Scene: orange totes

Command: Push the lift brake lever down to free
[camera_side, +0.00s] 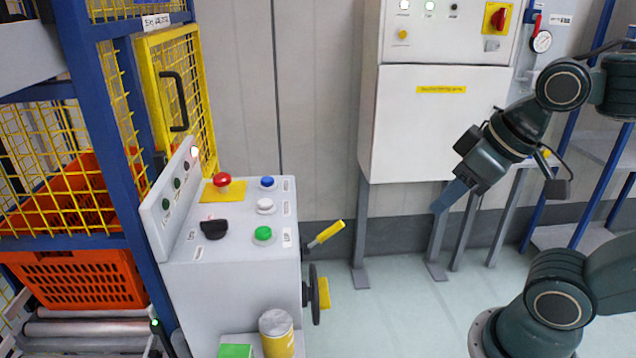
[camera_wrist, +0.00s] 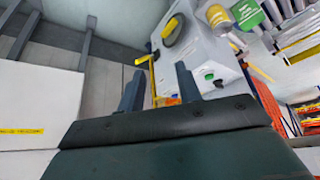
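The lift brake lever (camera_side: 327,235) has a yellow grip and a dark pivot on the right side of the grey control console (camera_side: 230,310). It slants up and to the right, away from the console. In the wrist view, a thin yellow bar that looks like the lever (camera_wrist: 142,60) shows beyond my fingertips. My gripper (camera_side: 444,204) hangs in the air right of the lever and slightly higher in the picture, clear of it. In the wrist view my gripper (camera_wrist: 158,82) has its two fingers apart with nothing held between them.
A black handwheel (camera_side: 315,295) with a yellow handle sits just below the lever. The console top carries a red mushroom button (camera_side: 222,180), a black knob (camera_side: 214,229) and several push buttons. A white cabinet (camera_side: 430,130) stands behind. The space between my gripper and the lever looks clear.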

